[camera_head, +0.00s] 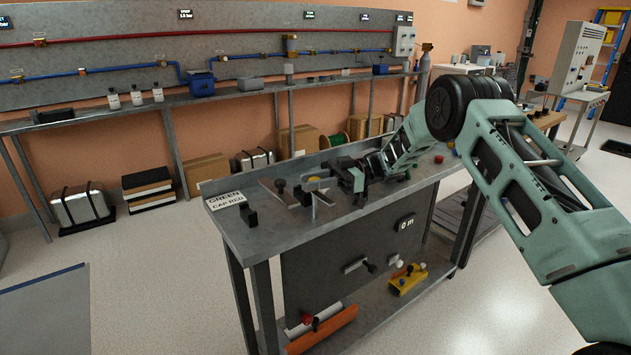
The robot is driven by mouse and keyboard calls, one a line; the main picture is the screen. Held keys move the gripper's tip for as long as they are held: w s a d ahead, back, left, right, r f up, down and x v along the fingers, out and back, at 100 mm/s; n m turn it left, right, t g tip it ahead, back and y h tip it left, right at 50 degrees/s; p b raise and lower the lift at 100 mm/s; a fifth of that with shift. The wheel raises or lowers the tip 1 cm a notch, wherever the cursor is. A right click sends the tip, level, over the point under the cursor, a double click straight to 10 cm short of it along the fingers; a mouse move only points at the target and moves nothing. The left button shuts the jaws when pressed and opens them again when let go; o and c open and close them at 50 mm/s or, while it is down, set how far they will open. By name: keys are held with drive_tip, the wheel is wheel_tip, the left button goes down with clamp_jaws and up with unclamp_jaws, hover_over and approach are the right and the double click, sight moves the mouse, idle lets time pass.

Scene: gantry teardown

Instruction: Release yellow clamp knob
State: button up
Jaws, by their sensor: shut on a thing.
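A small yellow piece, the yellow clamp knob (314,179) as far as I can tell, shows above the grey workbench top (262,236), among small metal and dark fixture parts. My gripper (332,181) reaches in from the right, low over the bench. Its dark jaws are shut at the yellow piece. The jaws and nearby parts hide the exact contact, and the knob's shape is too small to make out.
A white "GREEN CAP RED" label (225,200) and a black block (248,215) are at the bench's left end. A red knob (438,159) is at the right. A yellow bracket (407,279) and an orange tube (322,330) lie on the lower shelf.

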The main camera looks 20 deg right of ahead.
drive_tip(key=shift+r, duration=0.1)
drive_tip(key=o, duration=1)
drive_tip(key=shift+c, duration=0.2)
drive_tip(key=shift+d, duration=0.1)
drive_tip(key=w+d+b, duration=0.1)
drive_tip(key=d, duration=1.6)
drive_tip(key=shift+w+d, duration=0.1)
